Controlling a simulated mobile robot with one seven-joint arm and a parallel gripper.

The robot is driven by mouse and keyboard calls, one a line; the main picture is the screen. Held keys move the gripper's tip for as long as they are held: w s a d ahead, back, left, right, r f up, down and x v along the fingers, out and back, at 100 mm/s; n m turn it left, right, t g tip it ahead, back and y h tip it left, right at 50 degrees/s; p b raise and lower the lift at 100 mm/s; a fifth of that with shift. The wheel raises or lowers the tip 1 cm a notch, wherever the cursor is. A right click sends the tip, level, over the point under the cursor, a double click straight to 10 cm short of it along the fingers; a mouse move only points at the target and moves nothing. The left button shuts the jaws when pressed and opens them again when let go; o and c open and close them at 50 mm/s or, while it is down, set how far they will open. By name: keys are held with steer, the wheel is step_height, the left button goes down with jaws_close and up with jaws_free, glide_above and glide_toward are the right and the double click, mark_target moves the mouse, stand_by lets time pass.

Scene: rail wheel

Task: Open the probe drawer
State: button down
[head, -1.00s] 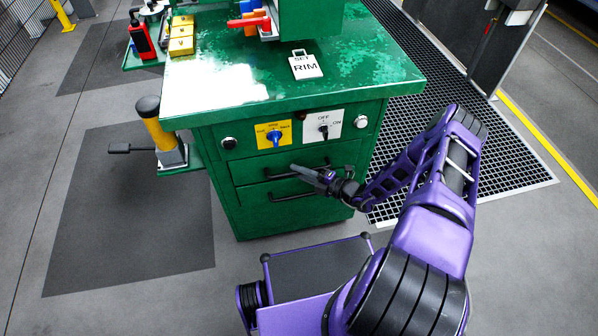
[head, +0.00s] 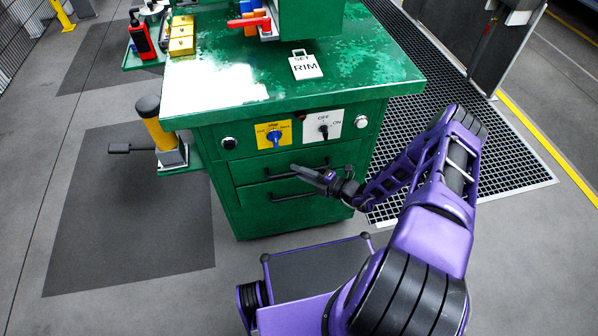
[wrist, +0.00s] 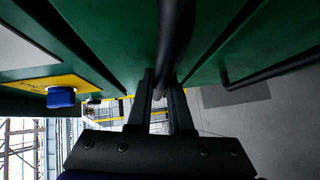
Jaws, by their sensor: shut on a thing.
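The green cabinet (head: 232,215) has an upper drawer (head: 244,171) and a lower drawer (head: 250,198), both sitting flush with the front. No label naming the probe drawer can be read. The upper drawer has a black bar handle (head: 278,177), which runs between my fingers in the wrist view (wrist: 177,40). My gripper (head: 303,171) is shut on this handle near its middle; its fingers also show in the wrist view (wrist: 160,88). The lower drawer's handle (head: 293,196) is free, and it shows at the right in the wrist view (wrist: 270,72).
Above the drawers are a yellow panel with a blue knob (head: 274,135) and a white OFF/ON switch panel (head: 322,126). A yellow post with a black knob (head: 157,130) stands on a side shelf at left.

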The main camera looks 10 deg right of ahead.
steer(key=shift+s, duration=0.15)
steer(key=s+p, duration=0.2)
steer(key=s, duration=1.8)
steer(key=shift+s, duration=0.1)
steer(key=c, duration=0.8)
jaws_free()
steer(key=v, duration=1.7)
steer(key=shift+s+d, duration=0.15)
steer(key=shift+s, duration=0.05)
steer(key=shift+s, duration=0.1)
